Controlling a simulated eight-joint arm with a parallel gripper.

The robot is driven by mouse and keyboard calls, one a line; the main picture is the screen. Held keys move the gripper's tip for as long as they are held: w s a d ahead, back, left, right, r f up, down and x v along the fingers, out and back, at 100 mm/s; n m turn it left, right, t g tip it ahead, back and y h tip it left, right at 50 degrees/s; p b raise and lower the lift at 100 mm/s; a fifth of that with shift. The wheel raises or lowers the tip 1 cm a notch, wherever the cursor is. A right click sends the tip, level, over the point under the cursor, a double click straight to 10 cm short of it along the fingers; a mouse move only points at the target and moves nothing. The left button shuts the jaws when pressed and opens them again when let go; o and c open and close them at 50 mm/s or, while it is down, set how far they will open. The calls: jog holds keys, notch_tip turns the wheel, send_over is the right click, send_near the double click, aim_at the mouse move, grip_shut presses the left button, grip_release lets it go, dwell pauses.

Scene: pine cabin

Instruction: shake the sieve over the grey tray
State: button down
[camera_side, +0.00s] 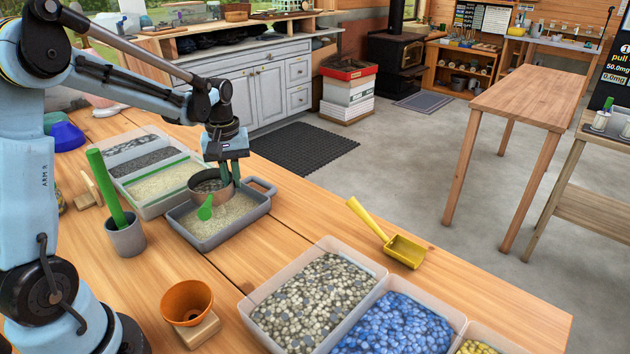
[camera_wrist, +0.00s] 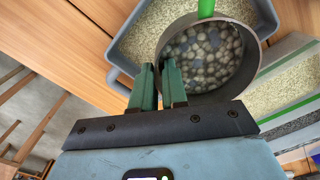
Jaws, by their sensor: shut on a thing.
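The sieve (camera_side: 222,196) is a round pan with a grey-brown wall and a green handle (camera_side: 206,208). It is over the grey tray (camera_side: 240,229), which holds pale fine grains; I cannot tell the exact gap between them. In the wrist view the sieve (camera_wrist: 249,68) holds several rounded grey and beige pebbles, and the tray (camera_wrist: 121,52) shows beneath it. My gripper (camera_side: 229,172) points down at the sieve's rim. In the wrist view its green fingers (camera_wrist: 159,76) are shut on the near side of the rim.
Bins of grains and dark stones (camera_side: 150,160) adjoin the tray's far left. A grey cup with a green rod (camera_side: 127,236), an orange bowl (camera_side: 187,301), a yellow scoop (camera_side: 404,250) and a pebble bin (camera_side: 318,305) stand around. Bare wood lies between the tray and the bowl.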

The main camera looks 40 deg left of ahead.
jog(key=shift+d, duration=1.45)
jog(key=shift+a+r, duration=0.25)
jog(key=shift+r, duration=0.6)
jog(key=shift+a+r, duration=0.25)
jog(key=shift+r, duration=0.6)
jog(key=shift+a+r, duration=0.25)
jog(key=shift+r, duration=0.6)
